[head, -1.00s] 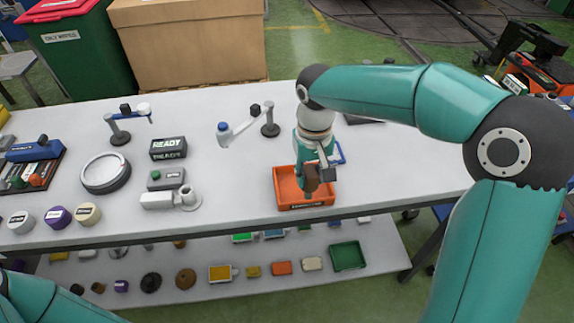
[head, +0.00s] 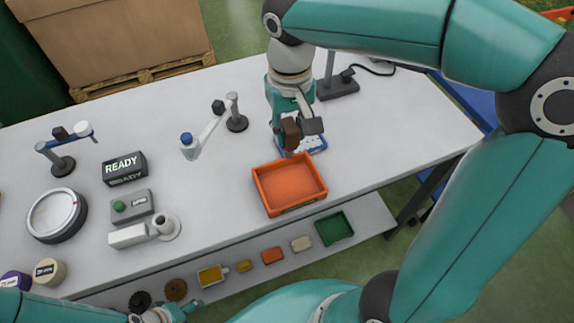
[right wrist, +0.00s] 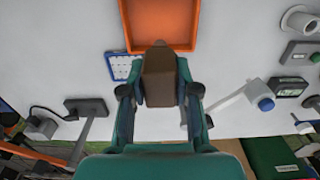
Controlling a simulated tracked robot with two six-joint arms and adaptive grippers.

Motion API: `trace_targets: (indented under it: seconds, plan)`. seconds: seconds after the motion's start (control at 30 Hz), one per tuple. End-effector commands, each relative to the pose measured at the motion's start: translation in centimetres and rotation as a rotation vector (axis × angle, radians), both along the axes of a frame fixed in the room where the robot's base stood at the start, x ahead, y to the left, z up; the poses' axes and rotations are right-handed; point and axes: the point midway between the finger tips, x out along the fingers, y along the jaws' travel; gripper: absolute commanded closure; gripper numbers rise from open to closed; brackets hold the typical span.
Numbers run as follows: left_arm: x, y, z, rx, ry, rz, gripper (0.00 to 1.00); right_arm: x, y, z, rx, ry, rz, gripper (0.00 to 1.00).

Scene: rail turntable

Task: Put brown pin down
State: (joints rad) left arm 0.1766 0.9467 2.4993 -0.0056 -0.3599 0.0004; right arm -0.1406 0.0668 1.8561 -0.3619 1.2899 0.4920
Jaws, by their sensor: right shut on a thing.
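The brown pin (head: 291,134) is held in my right gripper (head: 295,122), behind the orange tray. In the right wrist view the brown pin (right wrist: 159,77) sits between the two fingers of the right gripper (right wrist: 160,92). I cannot tell whether the pin touches anything below. My left gripper (head: 165,314) is at the bottom edge, small and partly cut off.
The empty orange tray (head: 290,186) stands near the table's front edge. A lamp-like stand with a blue cap (head: 190,146), a READY sign (head: 124,168) and a round ring (head: 56,215) are to the left. The table's right end is clear.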

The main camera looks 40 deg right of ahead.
Motion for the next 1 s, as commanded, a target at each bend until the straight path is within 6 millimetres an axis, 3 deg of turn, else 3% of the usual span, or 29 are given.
trace_targets:
  seconds: [0.1, 0.3, 0.53, 0.8, 1.0]
  plan:
    - [0.0, 0.0, 0.0, 0.000, 0.000, 0.000, 0.40, -0.1, 0.0, -3.3, -0.002, 0.007, 0.000, 1.00]
    - [0.0, 0.0, 0.1, 0.000, -0.001, 0.000, 0.40, 0.0, 0.0, -7.0, -0.001, 0.001, 0.002, 1.00]
    - [0.0, 0.0, 0.1, 0.000, -0.001, 0.000, 0.40, 0.1, 0.1, -8.6, 0.000, 0.000, 0.001, 1.00]
    - [0.0, 0.0, 0.2, 0.000, -0.001, 0.000, 0.40, 0.1, 0.1, -12.0, 0.000, 0.000, 0.002, 1.00]
    - [0.0, 0.0, 0.2, 0.000, -0.001, 0.000, 0.40, 0.1, 0.1, -12.2, -0.001, -0.003, 0.003, 1.00]
